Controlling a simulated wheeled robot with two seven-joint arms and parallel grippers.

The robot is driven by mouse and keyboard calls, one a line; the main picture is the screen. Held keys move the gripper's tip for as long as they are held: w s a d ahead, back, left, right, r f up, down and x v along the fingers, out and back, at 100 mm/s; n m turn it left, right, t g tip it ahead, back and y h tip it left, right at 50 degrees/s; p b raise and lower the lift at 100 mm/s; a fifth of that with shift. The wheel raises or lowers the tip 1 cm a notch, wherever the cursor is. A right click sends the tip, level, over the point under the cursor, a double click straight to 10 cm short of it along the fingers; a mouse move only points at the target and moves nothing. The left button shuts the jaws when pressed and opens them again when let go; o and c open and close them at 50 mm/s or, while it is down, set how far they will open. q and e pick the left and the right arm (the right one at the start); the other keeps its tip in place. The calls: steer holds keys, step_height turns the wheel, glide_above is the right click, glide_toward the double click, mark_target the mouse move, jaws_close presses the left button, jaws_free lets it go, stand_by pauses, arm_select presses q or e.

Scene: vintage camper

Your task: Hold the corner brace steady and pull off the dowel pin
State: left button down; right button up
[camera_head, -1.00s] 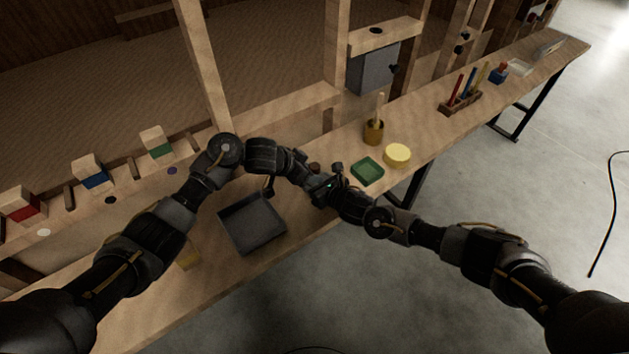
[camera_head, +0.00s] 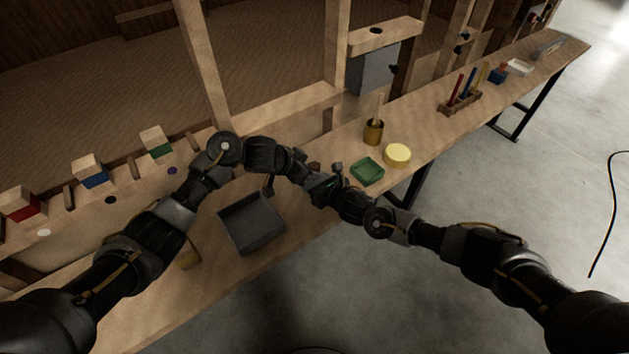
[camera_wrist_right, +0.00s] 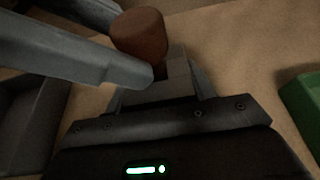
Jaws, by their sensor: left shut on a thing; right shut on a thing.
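My left gripper (camera_head: 306,177) and right gripper (camera_head: 327,190) meet above the bench, close to its front edge. In the right wrist view, a round reddish-brown piece, apparently the dowel pin (camera_wrist_right: 140,34), sits between the left gripper's grey fingers, which come in from the upper left. It is a small brown spot in the head view (camera_head: 314,166). My right gripper (camera_wrist_right: 165,85) is shut just below it. A small dark-brown bit, apparently the corner brace (camera_wrist_right: 159,72), shows at its fingertips. Most of the brace is hidden by fingers. I cannot tell whether pin and brace touch.
A grey tray (camera_head: 253,240) lies left of the grippers and a green tray (camera_head: 367,182) right of them. A yellow round piece (camera_head: 397,155) and a brush cup (camera_head: 374,132) stand beyond. Wooden posts (camera_head: 204,65) rise behind the bench. The bench strip below the grey tray is mostly clear.

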arm_select(q)
steer(key=shift+r, duration=1.35)
steer(key=shift+r, duration=0.1)
steer(key=shift+r, duration=1.9)
arm_select(e)
steer(key=o, duration=1.2)
steer(key=v, duration=1.2)
steer(key=shift+d+f, duration=0.1)
